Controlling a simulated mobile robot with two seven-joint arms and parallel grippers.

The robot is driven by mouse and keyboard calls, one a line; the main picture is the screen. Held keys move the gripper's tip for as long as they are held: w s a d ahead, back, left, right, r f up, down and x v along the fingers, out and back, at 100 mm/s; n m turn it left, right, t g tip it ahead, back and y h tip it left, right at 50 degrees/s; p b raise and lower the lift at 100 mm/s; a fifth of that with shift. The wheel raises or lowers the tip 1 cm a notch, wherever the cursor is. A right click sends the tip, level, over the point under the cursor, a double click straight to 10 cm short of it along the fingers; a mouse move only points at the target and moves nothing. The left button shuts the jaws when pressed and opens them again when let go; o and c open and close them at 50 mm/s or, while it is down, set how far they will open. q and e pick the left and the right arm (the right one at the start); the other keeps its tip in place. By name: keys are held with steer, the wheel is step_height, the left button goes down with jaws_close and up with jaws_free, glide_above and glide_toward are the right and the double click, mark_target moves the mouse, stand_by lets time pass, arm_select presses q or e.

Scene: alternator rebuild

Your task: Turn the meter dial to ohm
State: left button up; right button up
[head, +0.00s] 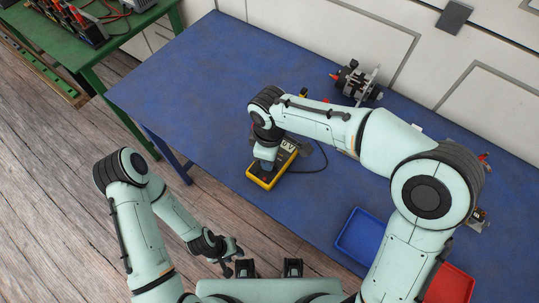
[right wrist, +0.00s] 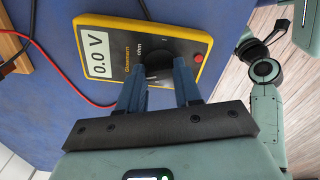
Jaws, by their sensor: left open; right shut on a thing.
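The yellow meter (head: 272,174) lies on the blue table in the head view, partly hidden by my right arm. In the right wrist view the meter (right wrist: 188,38) has a display (right wrist: 97,52) that reads 0.0 V and an "ohm" label beside its black dial (right wrist: 152,58). A red button shows at the far end of its face. My right gripper (right wrist: 158,75) has its two blue fingers on either side of the dial and is shut on it. The dial's pointer cannot be made out. My left gripper (head: 230,258) is open and empty, low beside the table, away from the meter.
A blue tray (head: 343,241) and a red tray (head: 455,283) are on the table's near right part. An alternator part (head: 357,83) stands at the back. A red lead (right wrist: 62,80) and a black lead run from the meter. The table's left half is clear.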

steer(key=m, duration=0.4)
steer(key=shift+m, duration=0.3)
arm_select(q)
steer(key=shift+s+f+b, duration=0.35)
steer(key=shift+f+b, duration=0.15)
steer(key=shift+f, duration=0.2)
arm_select(e)
steer(key=m, duration=0.4)
steer(key=shift+m, duration=0.4)
steer(key=o, duration=1.1)
steer(key=shift+c, duration=0.2)
steer(key=shift+r, duration=0.1)
arm_select(q)
steer(key=r+p, duration=0.1)
steer(key=w+r+p, duration=0.1)
steer(key=shift+w+r, duration=0.25)
steer(key=shift+r, duration=0.05)
arm_select(e)
step_height(320, 180, up, 13)
